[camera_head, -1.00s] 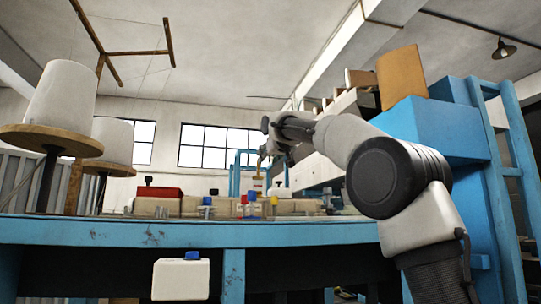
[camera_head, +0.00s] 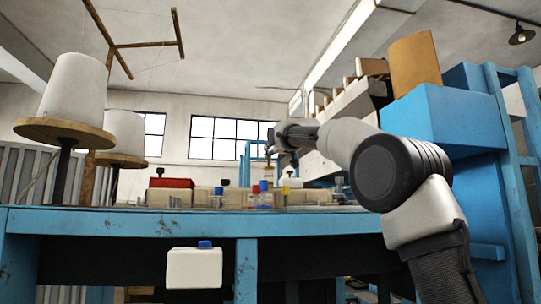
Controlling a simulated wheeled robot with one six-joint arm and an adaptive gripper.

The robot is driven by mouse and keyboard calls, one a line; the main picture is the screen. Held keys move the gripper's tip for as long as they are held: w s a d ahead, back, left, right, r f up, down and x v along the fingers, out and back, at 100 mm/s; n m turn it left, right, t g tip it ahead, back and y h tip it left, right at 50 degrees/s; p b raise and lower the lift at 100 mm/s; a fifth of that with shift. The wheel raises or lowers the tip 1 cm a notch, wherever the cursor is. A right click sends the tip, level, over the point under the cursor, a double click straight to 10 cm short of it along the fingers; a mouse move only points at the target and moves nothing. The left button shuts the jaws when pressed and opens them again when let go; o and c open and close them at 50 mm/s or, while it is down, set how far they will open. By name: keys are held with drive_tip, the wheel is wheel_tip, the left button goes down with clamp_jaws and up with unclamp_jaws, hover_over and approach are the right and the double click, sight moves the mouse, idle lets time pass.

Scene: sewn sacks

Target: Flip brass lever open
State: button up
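I cannot make out a brass lever in this view. My gripper (camera_head: 283,158) is in the middle of the picture, raised above the far part of the blue table (camera_head: 120,222). It is small, dark and seen from behind, so I cannot tell whether its fingers are open or shut. I see nothing clearly held in it. Several small items stand on the table below and left of it, among them a blue-capped bottle (camera_head: 264,196) and a red box (camera_head: 171,183).
Two large white thread cones (camera_head: 75,85) (camera_head: 124,131) stand on wooden discs at the left. A blue cabinet (camera_head: 445,118) with a brown board (camera_head: 414,62) on top is close on the right. A white container (camera_head: 194,268) is at the table's front.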

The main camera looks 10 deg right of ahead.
drive_tip(key=shift+w+a, duration=0.2)
drive_tip(key=shift+w, duration=1.15)
drive_tip(key=shift+w+a, duration=0.2)
drive_tip(key=shift+w, duration=1.15)
drive_tip(key=shift+c, duration=0.3)
clamp_jaws()
